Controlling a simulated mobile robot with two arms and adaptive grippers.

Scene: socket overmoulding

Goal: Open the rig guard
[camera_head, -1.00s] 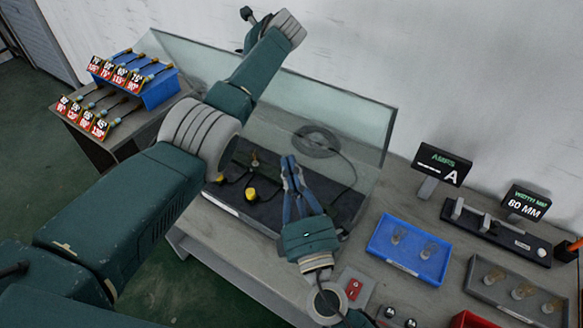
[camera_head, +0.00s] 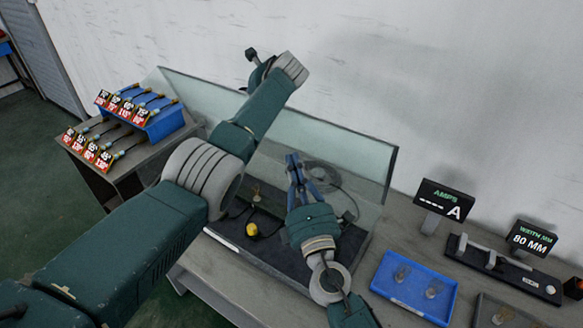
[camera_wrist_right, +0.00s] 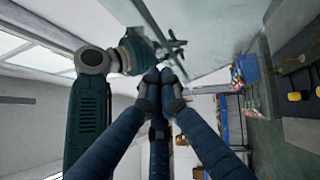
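The rig guard (camera_head: 345,142) is a clear panel standing tilted along the back of the dark rig bed (camera_head: 267,245). In the head view my right gripper (camera_head: 292,158) is in front of the panel, above the bed. In the right wrist view its fingertips (camera_wrist_right: 160,76) are together, with nothing visible between them. My left gripper (camera_head: 252,56) is near the guard's upper left edge, partly behind its own wrist. It also shows in the right wrist view (camera_wrist_right: 173,44), too small to tell its finger state. I cannot tell whether either gripper touches the panel.
A yellow-topped part (camera_head: 252,229) is on the bed, and a coiled cable (camera_head: 322,177) lies behind the right gripper. A blue tray (camera_head: 390,297) and displays reading A (camera_head: 443,201) and 80 MM (camera_head: 532,238) are on the right. A blue rack (camera_head: 165,122) stands left.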

